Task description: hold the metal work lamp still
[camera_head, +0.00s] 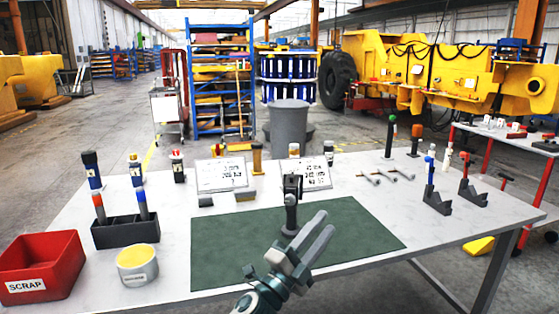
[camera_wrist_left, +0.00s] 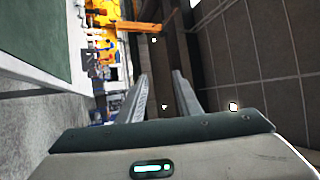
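A dark grey upright thing, which looks like the metal work lamp (camera_head: 291,205), stands on the green mat (camera_head: 230,250) near the middle of the table. Its head is at the top and its foot rests on the mat. My right gripper is in neither view.
A red scrap bin (camera_head: 50,262), a yellow-topped tub (camera_head: 138,264) and a black holder (camera_head: 125,232) stand at the left. Two white sheets (camera_head: 221,174) stand behind the mat. Black stands (camera_head: 437,203) are at the right. The mat's right part is clear.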

